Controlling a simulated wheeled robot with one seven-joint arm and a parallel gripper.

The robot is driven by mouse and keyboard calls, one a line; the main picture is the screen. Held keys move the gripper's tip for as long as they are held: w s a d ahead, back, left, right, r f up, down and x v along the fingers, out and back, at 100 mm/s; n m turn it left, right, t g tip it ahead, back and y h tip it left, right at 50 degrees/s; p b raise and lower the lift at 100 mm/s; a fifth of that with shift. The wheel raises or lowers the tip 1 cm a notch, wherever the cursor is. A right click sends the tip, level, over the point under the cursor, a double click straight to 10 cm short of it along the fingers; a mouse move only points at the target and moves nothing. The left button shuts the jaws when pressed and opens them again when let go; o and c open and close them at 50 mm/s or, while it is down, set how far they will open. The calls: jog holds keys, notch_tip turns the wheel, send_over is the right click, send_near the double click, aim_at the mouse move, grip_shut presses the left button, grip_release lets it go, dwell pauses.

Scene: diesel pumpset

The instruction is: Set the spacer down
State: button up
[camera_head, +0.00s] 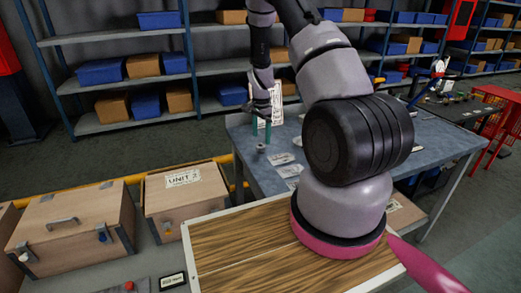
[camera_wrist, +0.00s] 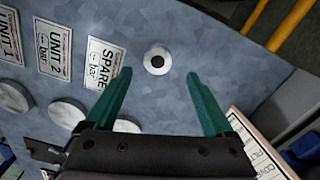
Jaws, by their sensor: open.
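The spacer (camera_wrist: 157,61) is a small pale round piece with a dark central hole, seen from above in the wrist view. It stands on the blue-grey table top (camera_wrist: 215,45). In the head view the spacer (camera_head: 262,148) is a small grey cylinder near the table's left side. My gripper (camera_wrist: 158,75) is open, and its two green fingers are spread wide with nothing between them. The spacer lies just beyond the fingertips, centred between them and apart from both. In the head view my gripper (camera_head: 261,130) points down above the spacer.
Labels reading UNIT 1 (camera_wrist: 10,38), UNIT 2 (camera_wrist: 53,50) and SPARE (camera_wrist: 103,62) lie on the table, with pale discs (camera_wrist: 66,112) beside them. A white-edged board (camera_wrist: 250,145) with lettering is at right. Wooden boxes (camera_head: 75,225) stand left of the table.

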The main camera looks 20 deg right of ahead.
aim_at(260, 145)
jog(key=f, duration=0.4)
jog(key=shift+s+a+f, duration=0.3)
jog(key=shift+a+f, duration=0.05)
jog(key=shift+f, duration=0.05)
grip_shut()
